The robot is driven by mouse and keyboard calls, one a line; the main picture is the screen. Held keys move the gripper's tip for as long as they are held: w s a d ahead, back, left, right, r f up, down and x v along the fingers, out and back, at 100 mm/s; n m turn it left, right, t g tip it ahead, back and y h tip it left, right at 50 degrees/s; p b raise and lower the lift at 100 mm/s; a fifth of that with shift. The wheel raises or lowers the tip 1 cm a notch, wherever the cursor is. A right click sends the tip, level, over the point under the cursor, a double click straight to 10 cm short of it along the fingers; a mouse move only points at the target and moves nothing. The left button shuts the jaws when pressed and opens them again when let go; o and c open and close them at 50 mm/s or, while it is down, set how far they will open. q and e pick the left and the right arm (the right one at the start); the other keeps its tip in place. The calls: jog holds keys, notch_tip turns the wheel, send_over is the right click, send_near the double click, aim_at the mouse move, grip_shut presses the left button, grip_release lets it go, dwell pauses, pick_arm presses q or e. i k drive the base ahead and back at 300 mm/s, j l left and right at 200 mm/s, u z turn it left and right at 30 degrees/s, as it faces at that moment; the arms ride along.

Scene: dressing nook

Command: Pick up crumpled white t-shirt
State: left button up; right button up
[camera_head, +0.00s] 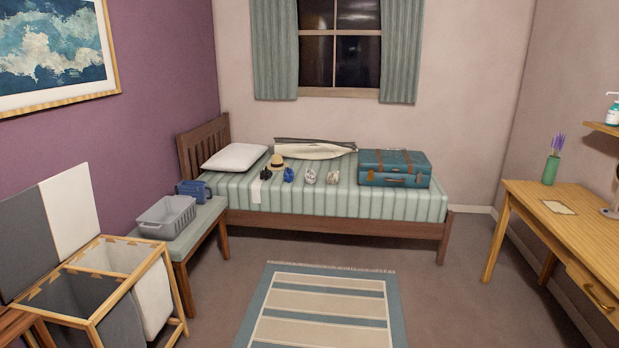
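Several small things lie in a loose row on the striped bed (330,203). Among them are two small crumpled whitish bundles with dark marks, a left one (310,177) and a right one (334,176). A narrow white cloth (256,189) lies at the bed's front edge, left of them. I cannot tell which of these, if any, is the crumpled white t-shirt; they are small and far off. Neither of my grippers is in view.
A grey basket (166,217) stands on a bench; an open two-part hamper (98,320) is front left. A desk (545,215) stands right. The rug (320,312) is clear.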

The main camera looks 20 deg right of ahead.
aim_at(311, 174)
jog(key=z, duration=0.4)
jog(key=i, duration=3.6)
jog(key=i+j+z, duration=0.15)
jog(key=i, duration=0.4)
jog(key=i+j+z, duration=0.1)
jog(key=i, duration=0.5)
jog(key=i+j+z, duration=0.15)
jog(key=i, duration=0.4)
